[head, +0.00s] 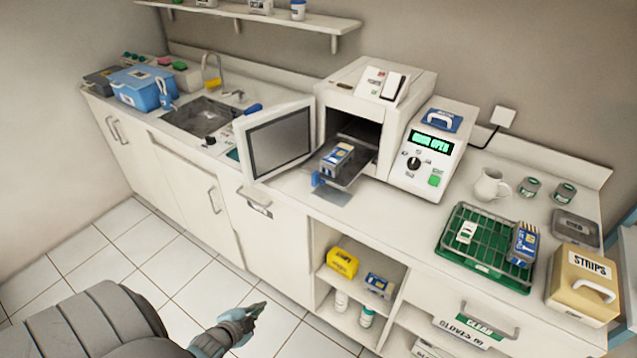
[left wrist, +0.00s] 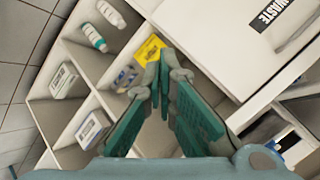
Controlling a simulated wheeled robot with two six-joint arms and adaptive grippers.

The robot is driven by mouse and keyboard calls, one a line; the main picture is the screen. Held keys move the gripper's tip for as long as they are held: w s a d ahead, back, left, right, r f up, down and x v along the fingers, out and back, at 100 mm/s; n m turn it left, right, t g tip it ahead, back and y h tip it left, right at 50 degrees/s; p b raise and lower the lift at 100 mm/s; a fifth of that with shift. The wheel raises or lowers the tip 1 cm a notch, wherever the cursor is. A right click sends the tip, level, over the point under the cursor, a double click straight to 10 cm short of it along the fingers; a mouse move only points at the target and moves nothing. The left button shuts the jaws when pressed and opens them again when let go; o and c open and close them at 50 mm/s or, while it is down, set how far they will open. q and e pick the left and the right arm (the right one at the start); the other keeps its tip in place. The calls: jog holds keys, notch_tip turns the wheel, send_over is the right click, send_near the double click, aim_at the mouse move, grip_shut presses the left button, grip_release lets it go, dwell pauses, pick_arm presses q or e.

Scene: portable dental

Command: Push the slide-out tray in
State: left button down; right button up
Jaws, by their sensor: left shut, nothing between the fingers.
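The slide-out tray (head: 362,176) sticks out of the open chamber of the white sterilizer (head: 340,112) on the counter. A blue and grey box (head: 338,158) lies on it, and a blue handle (head: 319,180) shows at its front. The chamber door (head: 277,143) stands swung open to the left. My left gripper (head: 262,306) is low in front of the counter, apart from the tray. In the left wrist view its fingers (left wrist: 163,62) are together and empty, with open shelves beyond them. My right gripper shows in neither view.
The control unit (head: 434,150) reads "DOOR OPEN". A green rack (head: 476,268) and a "STRIPS" box (head: 584,283) stand at the right. The sink (head: 203,116) and a blue box (head: 143,90) are at the left. Open shelves hold a yellow box (head: 342,262) and bottles.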

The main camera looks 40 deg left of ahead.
pick_arm(q)
jog(key=w+a+r+m+t, duration=0.2)
jog(key=w+r+m+t, duration=0.15)
jog(key=w+r, duration=0.55)
jog(key=m+t+h+p, duration=0.1)
jog(key=m+t+h, duration=0.1)
jog(key=m+t, duration=0.3)
send_near(313, 180)
jog(key=shift+m+g, duration=0.35)
jog(key=w+b, duration=0.1)
jog(key=w, duration=0.1)
jog(key=w+b, duration=0.4)
jog(key=shift+r, duration=0.35)
jog(key=shift+w+f, duration=0.15)
jog(key=shift+w, duration=0.35)
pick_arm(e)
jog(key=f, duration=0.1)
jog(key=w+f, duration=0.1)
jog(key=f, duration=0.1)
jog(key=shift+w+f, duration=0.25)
pick_arm(q)
jog(key=shift+a, duration=0.1)
